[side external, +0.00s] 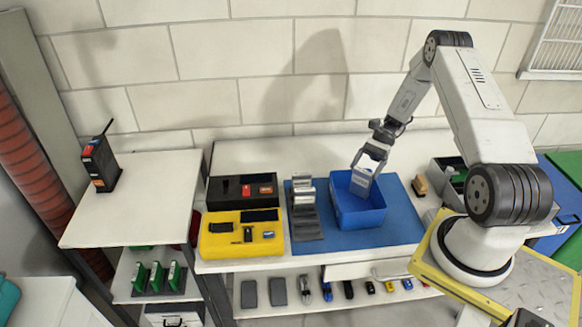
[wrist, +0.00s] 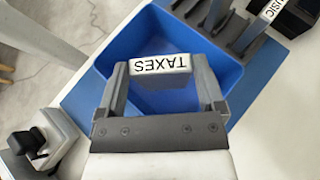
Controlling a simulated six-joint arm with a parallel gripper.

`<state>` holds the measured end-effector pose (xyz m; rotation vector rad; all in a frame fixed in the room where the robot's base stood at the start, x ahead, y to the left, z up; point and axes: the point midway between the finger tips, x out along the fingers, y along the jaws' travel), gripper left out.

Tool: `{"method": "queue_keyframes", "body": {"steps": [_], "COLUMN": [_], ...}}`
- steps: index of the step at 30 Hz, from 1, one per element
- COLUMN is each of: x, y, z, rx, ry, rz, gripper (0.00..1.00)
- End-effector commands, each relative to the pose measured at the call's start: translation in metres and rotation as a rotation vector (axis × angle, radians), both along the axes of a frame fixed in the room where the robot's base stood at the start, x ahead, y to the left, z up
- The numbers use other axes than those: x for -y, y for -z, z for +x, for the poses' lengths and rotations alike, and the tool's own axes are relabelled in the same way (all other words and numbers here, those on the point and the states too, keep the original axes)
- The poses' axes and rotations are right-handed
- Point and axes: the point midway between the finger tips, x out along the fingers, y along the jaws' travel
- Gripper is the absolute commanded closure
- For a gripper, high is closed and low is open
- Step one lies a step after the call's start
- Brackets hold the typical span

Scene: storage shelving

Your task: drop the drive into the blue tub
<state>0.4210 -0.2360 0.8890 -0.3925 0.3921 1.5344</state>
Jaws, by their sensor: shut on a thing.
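The drive (wrist: 160,79) is a grey block with a white label reading TAXES. My gripper (wrist: 161,80) is shut on it, one finger at each side. In the side external view the drive (side external: 361,179) hangs tilted below my gripper (side external: 367,168), over the blue tub (side external: 359,219). The tub is an open box on a blue mat and also shows in the wrist view (wrist: 225,65), around and behind the drive. I cannot tell exactly how far the drive is above the tub's floor; the part of the floor that I see looks empty.
A grey rack (side external: 304,209) stands left of the tub; the wrist view shows a MUSIC label (wrist: 267,12) there. A yellow case (side external: 241,235) and a black case (side external: 242,190) lie farther left. A grey bin (side external: 447,180) and a small brown-topped object (side external: 420,185) are to the right.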

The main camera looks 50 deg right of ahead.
Motion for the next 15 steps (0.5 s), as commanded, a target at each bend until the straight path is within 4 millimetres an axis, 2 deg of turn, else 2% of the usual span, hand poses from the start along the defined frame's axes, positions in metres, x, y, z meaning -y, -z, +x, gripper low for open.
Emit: {"method": "queue_keyframes", "body": {"steps": [2,3,4,15], "x": [0.0000,0.0000,0.0000,0.0033], "y": [-0.0004,-0.0004,-0.0004,-0.0017], "z": [0.0001,0.0001,0.0001,-0.0001], "rx": [0.000,0.000,0.000,0.000], "ry": [0.000,0.000,0.000,0.000], "rz": [0.000,0.000,0.000,0.000], "gripper": [1.00,0.03,0.00,0.00]}}
